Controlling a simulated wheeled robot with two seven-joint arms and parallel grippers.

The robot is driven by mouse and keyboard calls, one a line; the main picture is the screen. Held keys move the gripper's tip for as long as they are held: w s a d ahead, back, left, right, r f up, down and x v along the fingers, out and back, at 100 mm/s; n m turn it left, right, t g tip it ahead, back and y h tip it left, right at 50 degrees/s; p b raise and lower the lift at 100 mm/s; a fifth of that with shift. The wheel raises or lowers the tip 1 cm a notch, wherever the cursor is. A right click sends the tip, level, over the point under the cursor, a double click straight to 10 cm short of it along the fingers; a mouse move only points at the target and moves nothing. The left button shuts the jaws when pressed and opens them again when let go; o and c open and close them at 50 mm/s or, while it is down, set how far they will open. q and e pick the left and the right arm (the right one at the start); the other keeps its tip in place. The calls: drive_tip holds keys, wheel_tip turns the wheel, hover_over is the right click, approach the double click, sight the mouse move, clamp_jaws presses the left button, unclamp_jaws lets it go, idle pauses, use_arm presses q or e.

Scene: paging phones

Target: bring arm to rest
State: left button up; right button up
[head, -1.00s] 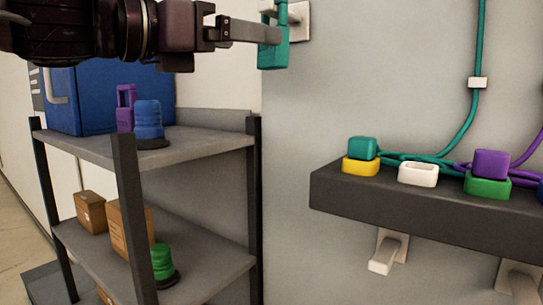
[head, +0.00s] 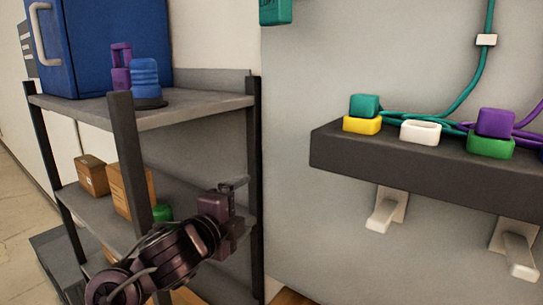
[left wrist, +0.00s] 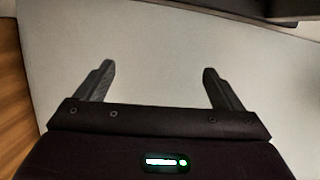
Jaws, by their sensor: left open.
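My left gripper (head: 238,186) is low in front of the shelf unit, its arm coming up from the bottom left. In the left wrist view the two fingers (left wrist: 148,70) are spread apart with nothing between them, facing a plain pale surface. A teal handset (head: 275,10) is cut off by the top edge of the head view, against the wall and well above the gripper; its hook is out of frame. My right gripper is not in view.
A shelf unit (head: 190,111) holds a blue cabinet (head: 115,45), a purple handset (head: 121,75), a blue beacon (head: 145,80) and boxes (head: 92,175). The dark ledge (head: 420,160) at right carries a teal block (head: 364,105), a white cradle (head: 420,131) and a purple block (head: 495,122). Hooks (head: 384,212) jut below.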

use_arm(q)
drive_tip(key=s+a+f+n+g+y, duration=0.2)
drive_tip(key=s+f+n, duration=0.15)
drive_tip(key=f, duration=0.35)
drive_tip(key=s+a+f+n+g+y, duration=0.1)
drive_tip(key=s+a+f+n, duration=0.25)
drive_tip(key=f, duration=0.25)
drive_tip(key=s+a+f+n+g+y, duration=0.2)
drive_tip(key=f+n, duration=0.3)
drive_tip(key=f, duration=0.2)
drive_tip(key=s+a+f+n+g+y, duration=0.1)
drive_tip(key=s+a+f+n+g, duration=0.25)
drive_tip(key=s+f, duration=0.4)
drive_tip(key=s+a+f+n+g, duration=0.25)
drive_tip(key=s+f+n, duration=0.25)
drive_tip(key=s, duration=0.5)
drive_tip(key=s+f+g+b, duration=0.25)
drive_tip(key=f+b, duration=0.25)
drive_tip(key=f, duration=3)
drive_tip(key=s+a+f+b, duration=0.1)
drive_tip(key=s+f, duration=0.8)
drive_tip(key=f, duration=0.1)
drive_tip(key=s+a+f+b, duration=0.2)
drive_tip(key=s+f, duration=0.8)
drive_tip(key=shift+s+a+f+m+y, duration=0.25)
drive_tip(key=shift+s+f+m+y, duration=0.05)
drive_tip(key=shift+f+m, duration=0.05)
drive_tip(key=shift+g, duration=0.25)
